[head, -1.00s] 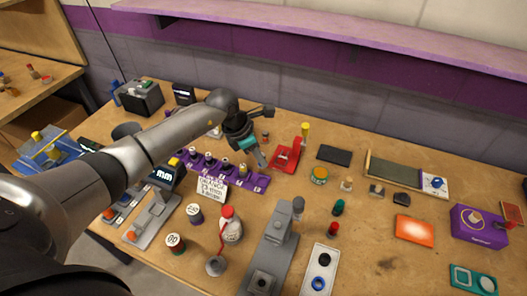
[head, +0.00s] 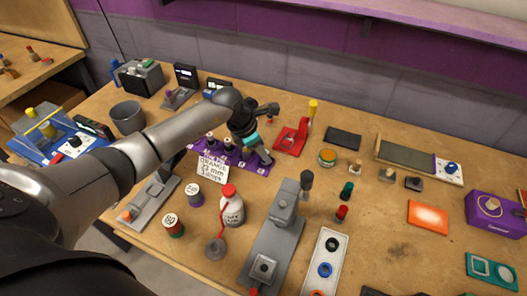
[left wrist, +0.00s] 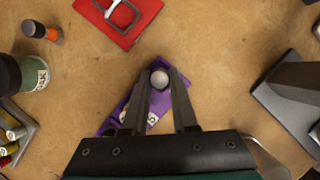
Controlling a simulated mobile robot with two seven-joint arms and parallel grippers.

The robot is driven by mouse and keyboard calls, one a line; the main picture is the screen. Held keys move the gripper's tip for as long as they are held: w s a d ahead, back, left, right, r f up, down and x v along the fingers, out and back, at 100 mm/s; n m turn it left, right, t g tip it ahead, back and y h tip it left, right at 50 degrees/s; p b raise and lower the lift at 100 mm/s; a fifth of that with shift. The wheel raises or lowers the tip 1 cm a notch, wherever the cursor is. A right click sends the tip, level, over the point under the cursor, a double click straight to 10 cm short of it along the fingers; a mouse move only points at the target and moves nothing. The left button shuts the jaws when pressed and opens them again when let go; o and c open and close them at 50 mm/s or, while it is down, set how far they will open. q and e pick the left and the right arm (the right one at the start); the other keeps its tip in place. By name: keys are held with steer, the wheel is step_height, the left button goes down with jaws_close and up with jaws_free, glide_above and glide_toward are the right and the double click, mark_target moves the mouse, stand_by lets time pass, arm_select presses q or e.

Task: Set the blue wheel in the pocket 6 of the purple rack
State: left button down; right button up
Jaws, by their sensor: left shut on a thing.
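The purple rack (head: 262,170) lies left of centre on the bench, with several dark pieces standing in its left part. My left gripper (head: 267,161) is over the rack's right end. In the left wrist view, its fingertips (left wrist: 159,77) are shut on a small round grey-topped piece (left wrist: 159,79), at the end of the rack (left wrist: 157,101). I cannot tell whether this piece is the blue wheel, nor whether it is seated in a pocket. A blue ring (head: 324,270) lies on a white tray at the front. My right gripper is not in view.
A white sign (head: 212,170) stands in front of the rack. A red stand (head: 291,139) is just right of the gripper. Bare bench lies right of the rack.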

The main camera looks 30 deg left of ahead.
arm_select(q)
steer(key=shift+f, duration=0.2)
stand_by(0.6)
steer(key=c, duration=0.6)
jaws_free()
steer(key=p+v, duration=0.1)
steer(key=v, duration=1.4)
steer(key=shift+r, duration=0.2)
steer(key=shift+s, duration=0.1)
